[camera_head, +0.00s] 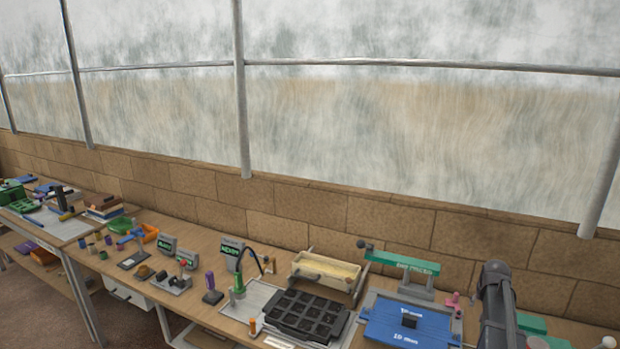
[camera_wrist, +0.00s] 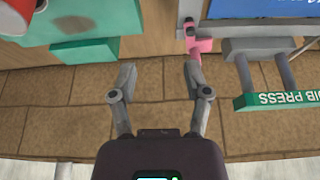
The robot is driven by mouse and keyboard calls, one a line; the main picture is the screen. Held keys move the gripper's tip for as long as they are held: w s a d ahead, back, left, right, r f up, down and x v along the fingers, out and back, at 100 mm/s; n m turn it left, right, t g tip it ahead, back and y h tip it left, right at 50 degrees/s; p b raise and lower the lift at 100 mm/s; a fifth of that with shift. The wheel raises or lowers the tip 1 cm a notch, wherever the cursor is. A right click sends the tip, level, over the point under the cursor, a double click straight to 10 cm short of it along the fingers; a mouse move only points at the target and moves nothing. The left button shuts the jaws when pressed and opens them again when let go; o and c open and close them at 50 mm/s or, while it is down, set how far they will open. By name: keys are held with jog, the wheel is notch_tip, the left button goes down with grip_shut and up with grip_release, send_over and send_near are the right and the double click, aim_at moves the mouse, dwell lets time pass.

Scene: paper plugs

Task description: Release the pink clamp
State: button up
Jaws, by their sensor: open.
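The pink clamp (camera_head: 454,300) sits at the right edge of the blue press bed (camera_head: 385,328) in the head view. In the wrist view the pink clamp (camera_wrist: 200,45) shows at upper centre-right, beside the grey edge of the blue bed (camera_wrist: 262,8). My gripper (camera_wrist: 160,72) is open and empty, its two fingers spread wide. The right fingertip appears just below the clamp in the picture; I cannot tell whether they touch. The clamp lies outside the gap between the fingers. In the head view my dark arm stands right of the clamp, and my fingers cannot be made out.
The green press sign (camera_head: 403,263) stands behind the blue bed; it also shows at right in the wrist view (camera_wrist: 285,98). A green block (camera_wrist: 85,48) lies left of my fingers. A black celled tray (camera_head: 308,315) fills the bench left of the press. A brick wall is behind.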

jog(key=s+a+f+n+g+b, duration=0.1)
jog(key=s+a+f+b, duration=0.2)
jog(key=s+a, duration=0.4)
jog(key=s+a+f+n+g+y+b, duration=0.1)
jog(key=s+a, duration=0.6)
jog(key=a, duration=1)
jog(key=s+a+f+n+g+y+b, duration=0.1)
jog(key=s+a+f+b, duration=0.4)
jog(key=a, duration=0.7)
notch_tip(320, 180, down, 2)
jog(key=shift+s+a+f+n+g+b, duration=0.2)
jog(key=shift+s+a+n+g+b, duration=0.25)
jog(key=shift+s+n, duration=0.8)
